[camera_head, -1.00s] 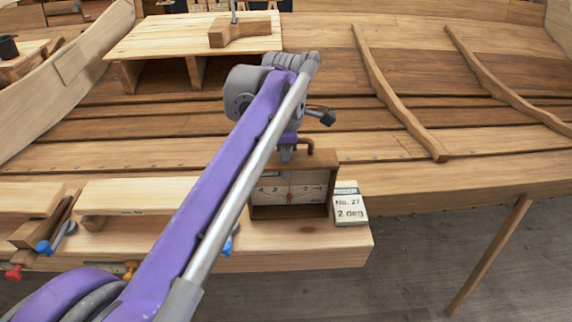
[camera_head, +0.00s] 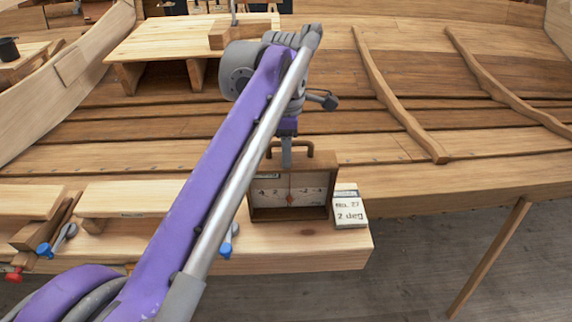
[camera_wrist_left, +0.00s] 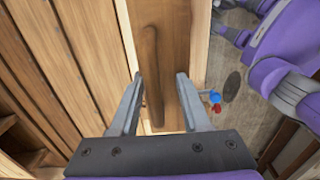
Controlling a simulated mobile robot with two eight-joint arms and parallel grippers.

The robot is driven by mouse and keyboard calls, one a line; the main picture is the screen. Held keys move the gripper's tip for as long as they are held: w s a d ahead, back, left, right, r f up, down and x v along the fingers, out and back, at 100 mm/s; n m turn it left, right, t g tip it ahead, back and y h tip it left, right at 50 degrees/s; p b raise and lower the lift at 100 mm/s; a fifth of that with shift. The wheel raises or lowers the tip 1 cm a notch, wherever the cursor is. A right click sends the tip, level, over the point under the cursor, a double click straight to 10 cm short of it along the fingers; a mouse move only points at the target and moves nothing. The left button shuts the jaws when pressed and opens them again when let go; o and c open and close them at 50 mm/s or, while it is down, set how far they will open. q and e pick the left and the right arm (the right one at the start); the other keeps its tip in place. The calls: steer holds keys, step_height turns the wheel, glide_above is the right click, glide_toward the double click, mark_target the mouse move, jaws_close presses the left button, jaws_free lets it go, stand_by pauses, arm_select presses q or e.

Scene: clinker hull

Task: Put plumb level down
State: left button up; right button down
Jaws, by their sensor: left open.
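The plumb level (camera_head: 262,206) is a brown wooden box with a pale scale face and a red pointer. It stands upright on the light wooden bench (camera_head: 310,258), near its right end. A bar handle (camera_head: 308,147) is on its top. My left gripper (camera_head: 287,163) is at the handle, pointing down. In the left wrist view the open fingers of my left gripper (camera_wrist_left: 160,103) are on either side of the handle (camera_wrist_left: 151,70), with gaps visible. My arm hides part of the bench to the left of the level. My right gripper is not in view.
A small white card block (camera_head: 350,212) marked "2 deg" stands right beside the level. Blue-handled clamps (camera_head: 45,249) and boards (camera_head: 135,197) are to the left. The planked hull (camera_head: 330,110) rises behind the bench. Open floor (camera_head: 430,270) lies to the right.

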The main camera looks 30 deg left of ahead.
arm_select(q)
step_height(320, 180, up, 8)
steer(key=shift+p, duration=0.4)
stand_by(0.3)
